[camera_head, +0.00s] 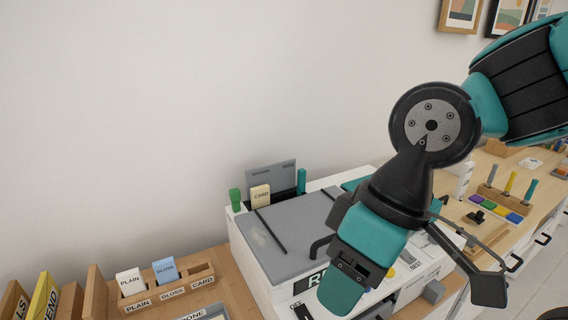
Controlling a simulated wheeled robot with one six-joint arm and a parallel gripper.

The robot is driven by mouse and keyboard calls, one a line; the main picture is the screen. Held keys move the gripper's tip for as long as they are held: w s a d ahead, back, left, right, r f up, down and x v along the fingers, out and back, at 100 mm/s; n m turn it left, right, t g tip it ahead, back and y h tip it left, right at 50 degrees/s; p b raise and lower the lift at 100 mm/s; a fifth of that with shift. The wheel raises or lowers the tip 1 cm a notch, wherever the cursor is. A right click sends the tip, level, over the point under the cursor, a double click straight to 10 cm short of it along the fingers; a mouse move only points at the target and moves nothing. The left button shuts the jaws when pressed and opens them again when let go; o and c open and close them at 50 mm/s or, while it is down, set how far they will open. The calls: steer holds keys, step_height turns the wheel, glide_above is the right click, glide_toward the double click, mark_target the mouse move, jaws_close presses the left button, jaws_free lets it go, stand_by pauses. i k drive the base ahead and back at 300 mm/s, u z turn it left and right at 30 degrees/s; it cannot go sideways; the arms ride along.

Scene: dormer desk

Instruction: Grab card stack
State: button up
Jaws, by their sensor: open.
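The card stack (260,196) is a small cream block labelled CARD. It stands upright at the back left of the white and grey machine (290,240), in front of a dark grey upright panel (270,176). My gripper (345,284) is open, in front of and to the right of the card stack. It hangs over the machine's front right part, clear of the stack, and hides some of the machine. I see nothing held in it. A wooden holder at lower left has slots labelled PLAIN, GLOSS and CARD (201,275); the CARD slot looks empty.
A green item (235,200) and a teal item (301,181) stand beside the card stack. White PLAIN (130,282) and blue GLOSS (166,271) stacks stand in the holder. A pen stand (501,200) is at right. The wall (190,110) rises behind.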

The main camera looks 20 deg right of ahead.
mark_target(260, 195)
steer(key=z, duration=0.55)
steer(key=k, duration=1.3)
steer(key=z, duration=0.65)
steer(key=i, duration=0.8)
steer(key=u, duration=0.45)
steer(key=i, duration=0.75)
steer(key=u, duration=0.95)
steer(key=i, duration=0.3)
steer(key=u, duration=0.2)
